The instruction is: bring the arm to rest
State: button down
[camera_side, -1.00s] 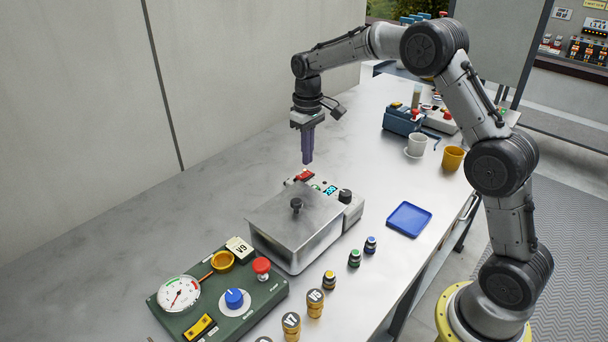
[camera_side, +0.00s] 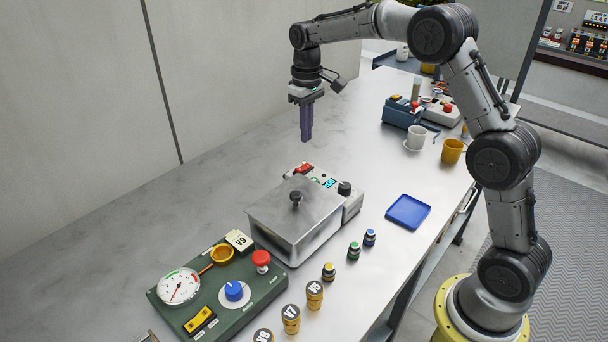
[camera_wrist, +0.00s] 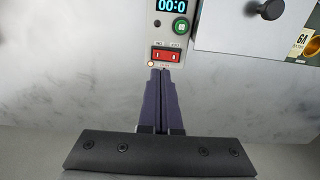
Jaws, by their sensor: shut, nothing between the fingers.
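My gripper (camera_side: 306,138) hangs pointing down above the bench, beyond the lidded metal cooler box (camera_side: 291,222). Its purple fingers are together with nothing between them. In the wrist view the shut fingertips (camera_wrist: 165,72) line up just below a red rocker switch (camera_wrist: 167,55) on the box's control panel. In the side view the gripper is well above that panel and apart from it. The panel has a lit display (camera_wrist: 172,6) and a green button (camera_wrist: 180,26).
A green panel with a gauge (camera_side: 179,286), blue knob and red button (camera_side: 261,259) stands front left. Small vials (camera_side: 354,251) and labelled jars (camera_side: 291,318) line the front. A blue tray (camera_side: 409,212), white cup (camera_side: 416,137) and yellow cup (camera_side: 452,151) are right. The bench's back left is clear.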

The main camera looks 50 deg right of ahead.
jog(key=s+a+r+t, duration=0.2)
jog(key=s+r, duration=0.2)
jog(key=r, duration=0.5)
jog(key=s+a+r+t, duration=0.25)
jog(key=s+r, duration=0.45)
jog(key=s, duration=0.5)
jog(key=s+a+f, duration=0.1)
jog(key=s+f, duration=0.4)
jog(key=s, duration=0.3)
jog(key=s+a+f+t, duration=0.1)
jog(key=s+f, duration=0.4)
jog(key=s, duration=0.4)
jog(key=shift+s+a+f, duration=0.15)
jog(key=shift+a+f, duration=0.1)
jog(key=shift+a, duration=0.15)
